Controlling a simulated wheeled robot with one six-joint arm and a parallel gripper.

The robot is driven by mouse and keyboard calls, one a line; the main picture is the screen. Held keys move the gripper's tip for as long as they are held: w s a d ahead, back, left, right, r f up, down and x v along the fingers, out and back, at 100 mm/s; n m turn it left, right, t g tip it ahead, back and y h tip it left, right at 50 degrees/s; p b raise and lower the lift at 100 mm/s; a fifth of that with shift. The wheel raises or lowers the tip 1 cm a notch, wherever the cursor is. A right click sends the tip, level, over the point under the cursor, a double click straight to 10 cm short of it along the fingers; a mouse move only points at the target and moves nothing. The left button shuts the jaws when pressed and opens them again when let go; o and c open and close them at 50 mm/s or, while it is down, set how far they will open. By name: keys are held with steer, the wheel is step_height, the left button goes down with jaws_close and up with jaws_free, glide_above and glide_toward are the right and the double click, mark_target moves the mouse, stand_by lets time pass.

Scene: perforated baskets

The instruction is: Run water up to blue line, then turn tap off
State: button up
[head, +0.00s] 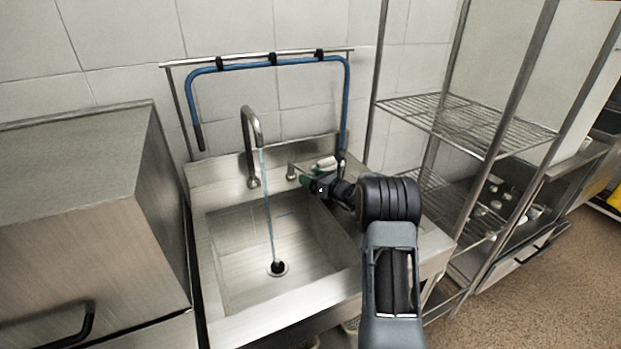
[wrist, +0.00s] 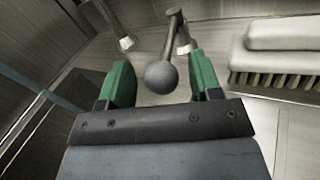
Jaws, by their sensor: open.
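The steel sink basin (head: 235,250) is in the middle of the head view. A thin stream of water (head: 267,200) falls from the curved spout (head: 248,125) to the dark drain (head: 277,268). No standing water is clear to see. A short faint blue line (head: 284,214) shows on the basin's back wall. The tap lever (head: 291,171) stands right of the spout. My gripper (head: 304,179) is open beside it; in the wrist view its green fingers (wrist: 160,68) are on either side of the lever's ball knob (wrist: 161,77). I cannot tell whether they touch it.
A white brush (wrist: 278,60) lies right of the fingers on the sink's back ledge. A blue hose (head: 270,62) hangs on a rail behind the sink. A steel cabinet (head: 90,190) is at left, and a wire shelf rack (head: 465,125) stands at right.

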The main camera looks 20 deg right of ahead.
mark_target(311, 173)
step_height(311, 173, up, 3)
steer(key=shift+r, duration=0.1)
steer(key=s+a+r, duration=0.2)
steer(key=s+r, duration=0.8)
steer(key=s, duration=0.4)
steer(key=shift+a, duration=0.15)
steer(key=shift+f, duration=0.1)
